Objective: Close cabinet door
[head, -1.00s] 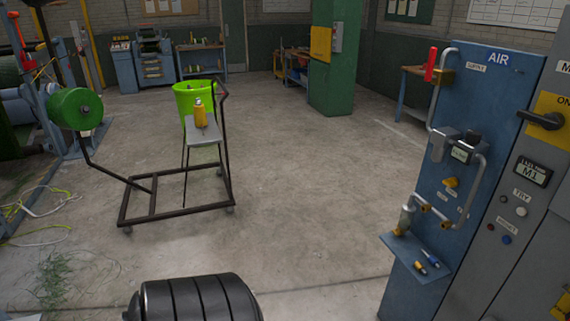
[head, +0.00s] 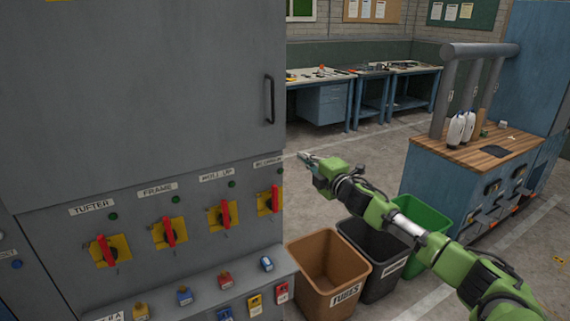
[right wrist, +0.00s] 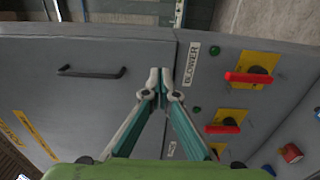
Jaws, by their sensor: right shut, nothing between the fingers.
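The grey cabinet door (head: 140,90) fills the upper left of the head view, with a dark bar handle (head: 269,100) near its right edge. The door looks flush or nearly flush with the front above the switch panel; I cannot tell whether a small gap is left. In the right wrist view the door (right wrist: 90,110) and its handle (right wrist: 90,73) lie left of the fingers. My right gripper (head: 303,157) is shut and empty, just right of the door's lower right corner. Its closed fingertips (right wrist: 160,78) show near the door's lower seam. My left gripper is not in view.
Below the door is a panel with red rotary switches (head: 169,232) and a ledge of coloured padlocks (head: 225,281). A brown bin (head: 328,270), a black bin (head: 372,255) and a green bin (head: 425,215) stand under my right arm. A wood-topped blue bench (head: 475,150) is at right.

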